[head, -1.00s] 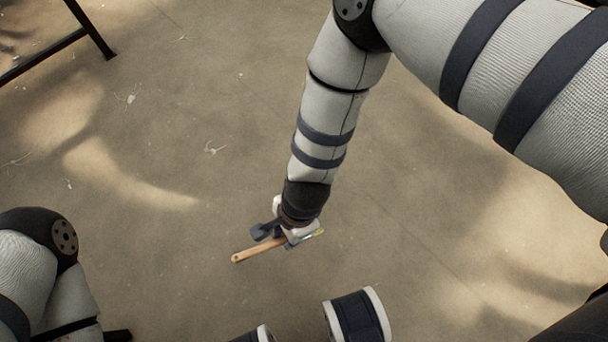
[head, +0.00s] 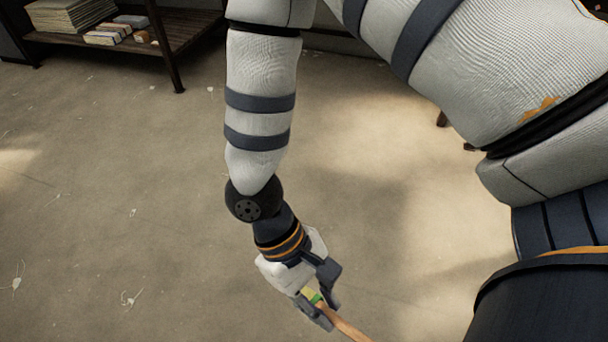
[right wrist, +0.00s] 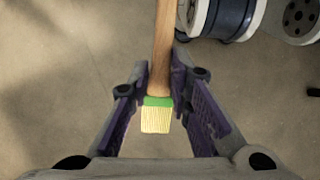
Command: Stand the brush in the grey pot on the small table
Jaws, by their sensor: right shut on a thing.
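My right gripper (head: 331,314) is shut on the brush (head: 350,329), low in the middle of the head view. The brush has a wooden handle, a green band and pale yellow bristles. In the head view its handle runs down to the right and out of the frame, and the bristle end is at the palm side. In the right wrist view the brush (right wrist: 162,50) lies between the two fingers, with its bristles toward the palm. My left gripper is out of view. The grey pot and the small table cannot be made out in either view.
A dark shelf unit (head: 172,50) stands at the upper left, with stacked papers or books (head: 70,14) and small boxes (head: 108,33) on it. A dark leg (head: 442,118) shows behind my right arm. The concrete floor (head: 110,170) between is clear apart from small litter.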

